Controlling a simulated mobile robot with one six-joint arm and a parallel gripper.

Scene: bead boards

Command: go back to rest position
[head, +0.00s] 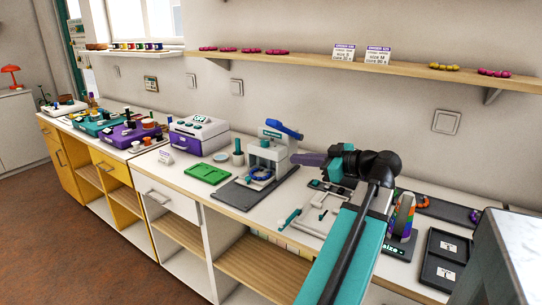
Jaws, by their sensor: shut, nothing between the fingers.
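My gripper (297,158) is shut and empty. Its purple fingers point left above the counter, at the right side of the white press (267,157) with the blue lever (285,129). My teal and black arm reaches up from the bottom of the view and bends left at the wrist. It covers part of the counter behind it. From this view I cannot tell how far the fingers are from the press.
A wooden wall shelf (390,67) runs above. A marble-topped block (520,240) stands at right. Open floor (70,235) lies left.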

